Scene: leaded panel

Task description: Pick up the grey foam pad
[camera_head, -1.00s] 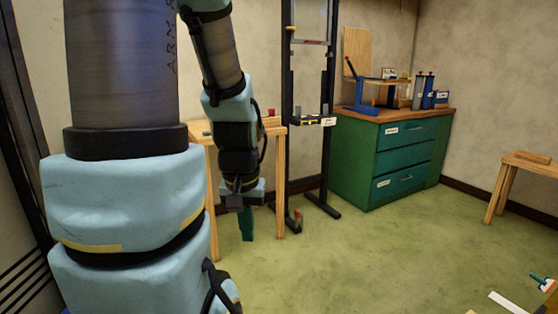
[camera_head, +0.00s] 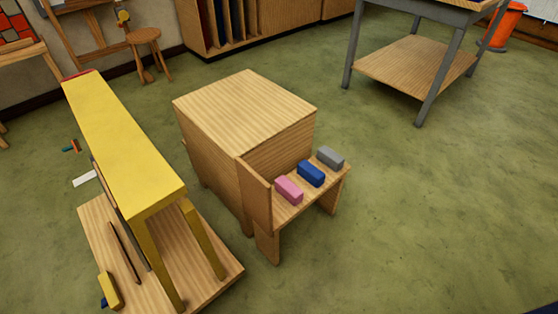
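The grey foam pad (camera_head: 330,157) lies at the right end of a small low wooden shelf (camera_head: 291,208) that stands against the right side of a wooden box-like cabinet (camera_head: 245,112). A blue pad (camera_head: 311,173) lies to its left, and a pink pad (camera_head: 289,189) lies beyond that at the near left. The three pads form a slanting row with small gaps between them. Nothing covers the grey pad. My gripper does not show in the current head view.
A long yellow bench (camera_head: 125,140) stands at left over a wooden board (camera_head: 215,276) with loose items. A grey-legged table (camera_head: 415,65) with a lower shelf stands at back right, near an orange bin (camera_head: 502,26). The green floor (camera_head: 440,210) right of the pads is clear.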

